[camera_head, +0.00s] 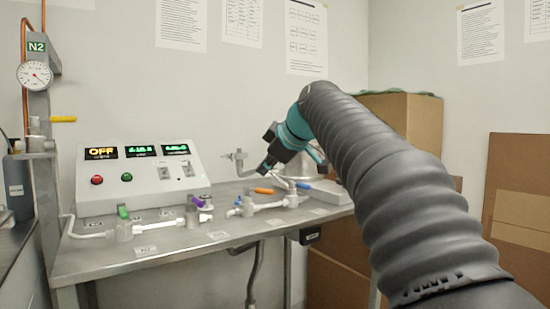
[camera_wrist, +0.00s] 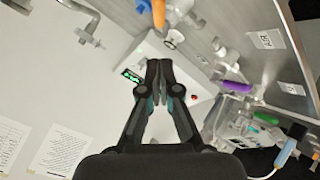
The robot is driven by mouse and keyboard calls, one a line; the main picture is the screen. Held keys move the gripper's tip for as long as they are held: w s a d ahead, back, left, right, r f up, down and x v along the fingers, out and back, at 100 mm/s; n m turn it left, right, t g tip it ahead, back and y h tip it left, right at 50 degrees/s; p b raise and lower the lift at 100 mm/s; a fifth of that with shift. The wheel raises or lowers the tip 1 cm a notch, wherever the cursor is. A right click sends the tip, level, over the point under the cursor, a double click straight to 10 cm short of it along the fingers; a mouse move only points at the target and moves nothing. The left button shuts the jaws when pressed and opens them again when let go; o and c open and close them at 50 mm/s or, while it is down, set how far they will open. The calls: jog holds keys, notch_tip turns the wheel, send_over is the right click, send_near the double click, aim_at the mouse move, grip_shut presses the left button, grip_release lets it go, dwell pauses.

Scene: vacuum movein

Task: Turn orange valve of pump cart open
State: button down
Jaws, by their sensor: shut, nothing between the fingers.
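The orange valve handle (camera_head: 264,190) sits on the white piping along the top of the metal pump cart (camera_head: 180,240). In the wrist view the orange handle (camera_wrist: 159,13) shows at the top edge, beyond my fingertips. My gripper (camera_head: 265,169) is above and behind the piping, close to the orange handle in the picture. In the wrist view my gripper (camera_wrist: 158,66) has its fingers together with nothing between them. I see a gap in the picture between the fingertips and the handle; whether they touch is unlikely but depth is hard to judge.
A control box (camera_head: 140,178) with lit displays stands on the cart's left. Green (camera_head: 123,212), purple (camera_head: 198,201) and blue (camera_head: 303,185) handles sit along the piping. An N2 gauge (camera_head: 35,74) is at far left. Cardboard boxes (camera_head: 405,120) stand behind my arm.

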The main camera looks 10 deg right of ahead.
jog(key=shift+w+d+f, duration=0.2)
jog(key=shift+w+f, duration=0.6)
jog(key=shift+f, duration=0.35)
jog(key=shift+w+d+f, duration=0.15)
jog(key=shift+w+f, duration=0.65)
jog(key=shift+f, duration=0.3)
jog(key=shift+d+b, duration=0.25)
jog(key=shift+b, duration=0.2)
